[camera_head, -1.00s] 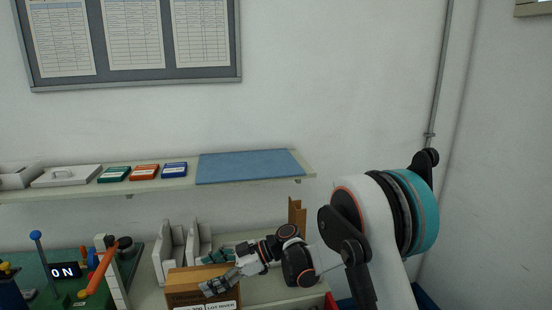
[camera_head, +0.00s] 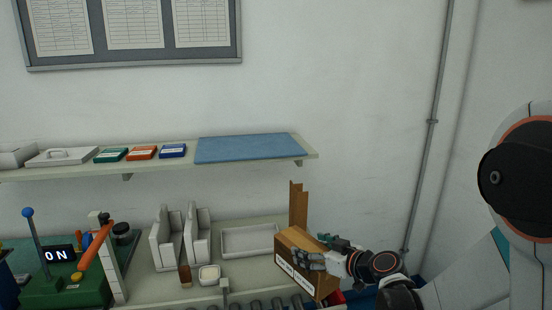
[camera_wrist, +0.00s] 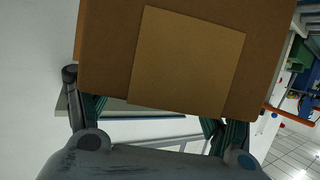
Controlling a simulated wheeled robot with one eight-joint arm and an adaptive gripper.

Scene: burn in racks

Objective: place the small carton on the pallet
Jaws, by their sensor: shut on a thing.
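The small carton (camera_head: 302,262) is brown cardboard with a white printed label on its side. It is tilted and held in my gripper (camera_head: 318,258) at the right end of the bench. In the wrist view the carton (camera_wrist: 190,60) fills the upper middle, and the gripper's green-padded fingers (camera_wrist: 155,118) are on either side of its near edge. My gripper is shut on the carton. I cannot make out a pallet in these views.
A bench (camera_head: 240,285) holds a white tray (camera_head: 250,240), upright grey holders (camera_head: 182,238) and a green machine (camera_head: 75,285) with levers. A brown upright piece (camera_head: 298,205) stands behind the carton. A shelf (camera_head: 150,168) runs above. Rollers (camera_head: 265,305) line the front.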

